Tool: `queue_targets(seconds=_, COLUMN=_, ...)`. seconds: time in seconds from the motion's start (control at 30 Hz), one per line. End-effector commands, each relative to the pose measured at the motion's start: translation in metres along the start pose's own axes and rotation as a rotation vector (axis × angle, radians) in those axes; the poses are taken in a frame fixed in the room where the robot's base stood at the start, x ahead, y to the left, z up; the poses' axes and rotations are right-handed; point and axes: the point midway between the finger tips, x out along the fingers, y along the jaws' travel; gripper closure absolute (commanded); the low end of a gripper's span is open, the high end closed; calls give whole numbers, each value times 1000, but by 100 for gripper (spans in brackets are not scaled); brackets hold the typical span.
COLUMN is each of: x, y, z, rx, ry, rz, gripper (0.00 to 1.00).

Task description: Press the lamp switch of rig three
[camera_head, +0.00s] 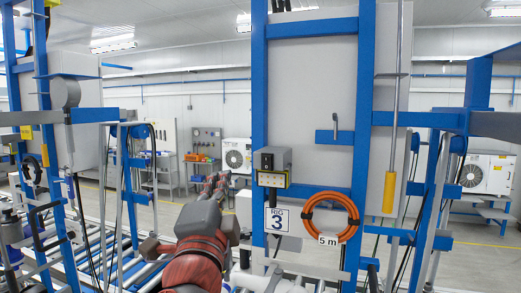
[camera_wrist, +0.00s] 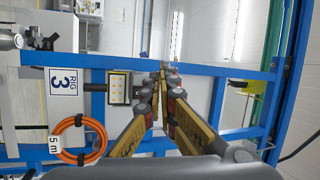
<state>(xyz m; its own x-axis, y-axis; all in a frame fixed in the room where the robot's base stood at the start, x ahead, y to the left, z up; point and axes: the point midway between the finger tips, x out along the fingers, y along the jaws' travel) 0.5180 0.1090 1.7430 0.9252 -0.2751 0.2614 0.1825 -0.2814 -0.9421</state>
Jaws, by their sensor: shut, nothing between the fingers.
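A grey switch box (camera_head: 283,158) with a black switch (camera_head: 267,162) on its front is mounted on the blue frame of rig three. The "RIG 3" sign (camera_head: 278,219) hangs underneath. My gripper (camera_head: 218,183) is shut and empty, left of the box in the head view, with a visible gap in the picture. The switch itself is not clear there.
A coiled orange hose (camera_head: 330,216) tagged "5 m" hangs right of the sign. A yellow-handled rod (camera_head: 389,190) hangs at the right post. Another rig with blue posts (camera_head: 45,110) stands at the left. Benches and white units stand along the back wall.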

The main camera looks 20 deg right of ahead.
Motion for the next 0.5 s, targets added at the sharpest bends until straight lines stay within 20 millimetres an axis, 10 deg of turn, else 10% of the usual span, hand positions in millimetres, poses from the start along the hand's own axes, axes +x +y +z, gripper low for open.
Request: queue_targets(seconds=0.5, x=-22, y=0, z=-38, rx=149, ry=318, rz=160, gripper=100)
